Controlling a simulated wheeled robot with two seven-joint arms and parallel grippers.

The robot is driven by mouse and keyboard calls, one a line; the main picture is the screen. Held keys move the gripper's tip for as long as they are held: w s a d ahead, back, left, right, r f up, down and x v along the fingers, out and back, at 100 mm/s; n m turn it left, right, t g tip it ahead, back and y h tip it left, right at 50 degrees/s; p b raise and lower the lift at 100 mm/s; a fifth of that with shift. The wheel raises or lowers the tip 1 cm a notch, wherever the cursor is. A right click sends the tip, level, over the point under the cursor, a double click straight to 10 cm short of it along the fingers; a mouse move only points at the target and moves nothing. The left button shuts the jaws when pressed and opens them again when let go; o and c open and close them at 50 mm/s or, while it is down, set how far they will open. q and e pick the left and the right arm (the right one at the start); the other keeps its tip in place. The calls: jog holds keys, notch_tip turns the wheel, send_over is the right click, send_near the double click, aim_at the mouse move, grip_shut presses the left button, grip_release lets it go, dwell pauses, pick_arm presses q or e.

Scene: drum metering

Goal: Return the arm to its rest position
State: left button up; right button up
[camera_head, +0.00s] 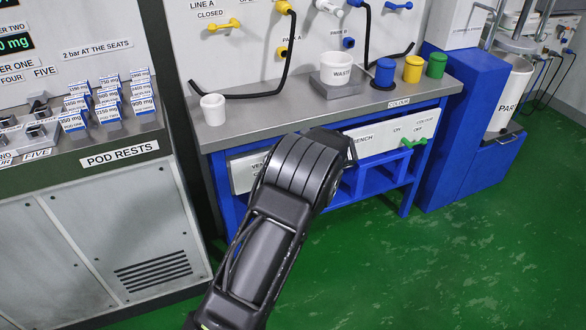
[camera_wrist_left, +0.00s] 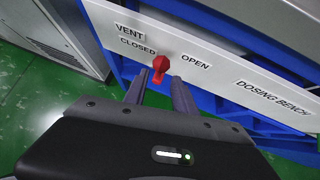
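My left arm reaches in from the bottom of the head view to the front of the dosing bench, and its wrist hides its gripper there. In the left wrist view my left gripper (camera_wrist_left: 160,77) has its two fingers apart, one on each side of the red vent handle (camera_wrist_left: 160,65). The fingers look clear of the handle, though contact is hard to judge. The handle sits on the white front panel (camera_wrist_left: 222,75) between the words CLOSED and OPEN. My right gripper is in neither view.
The steel bench (camera_head: 240,132) carries a white cup (camera_head: 213,109), a WASTE cup (camera_head: 336,68), and blue, yellow and green cups. A green handle (camera_head: 414,143) is on the panel's right. A cabinet (camera_head: 110,240) stands at left. Green floor (camera_head: 440,270) is clear at lower right.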

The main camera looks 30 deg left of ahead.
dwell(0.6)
pick_arm(q)
jog(key=s+d+f+n+h+p, duration=0.1)
jog(key=s+d+f+n+h, duration=0.35)
jog(key=d+f+n, duration=0.45)
jog(key=s+d+f+n+h+p, duration=0.2)
jog(key=s+d+f+n+h, duration=0.2)
jog(key=s+d+f, duration=0.55)
jog(key=s+d+r+n+g+h+p, duration=0.1)
jog(key=s+d+r+n+h+p, duration=0.1)
jog(key=s+d+n, duration=0.3)
jog(key=s+d+r+n+g+h+p, duration=0.1)
jog(key=s+d+n+p, duration=0.4)
jog(key=s+d, duration=0.6)
jog(key=s+r+n+h, duration=0.1)
jog(key=s+r, duration=0.1)
jog(key=s, duration=0.6)
jog(key=shift+d+r+n+g, duration=0.2)
jog(key=shift+r+n+g, duration=0.1)
jog(key=shift+r+g, duration=0.1)
